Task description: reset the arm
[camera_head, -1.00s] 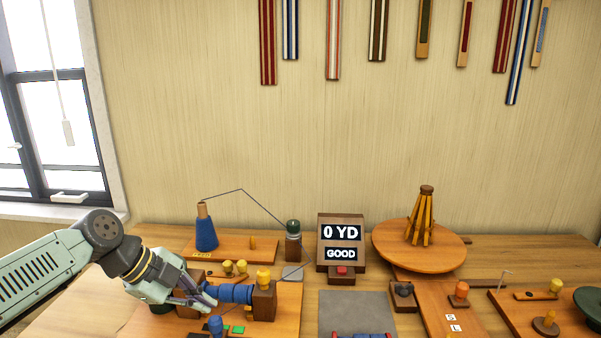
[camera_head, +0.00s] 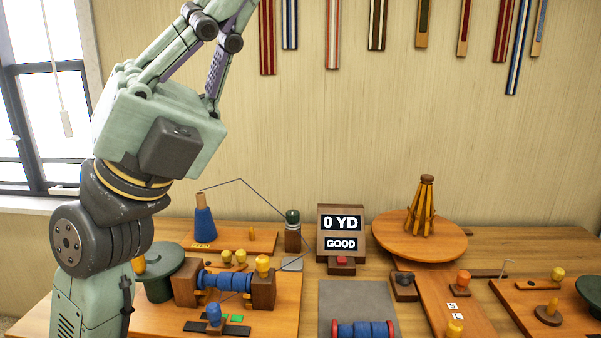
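My arm stands raised at the left of the head view. My gripper (camera_head: 228,22) points up at the top edge, well above the bench and clear of everything on it. Its fingertips are cut off by the frame, so I cannot see whether they are apart or together. A blue spool (camera_head: 226,281) sits between two brown wooden blocks on the left board (camera_head: 286,318), with nothing gripping it.
A blue cone (camera_head: 205,226) stands behind, its thread running toward a green-topped post (camera_head: 292,232). A sign (camera_head: 341,230) reads "0 YD GOOD". A blue-and-red spool (camera_head: 362,330) lies on the grey mat (camera_head: 345,300). A wooden turntable (camera_head: 385,236) stands right.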

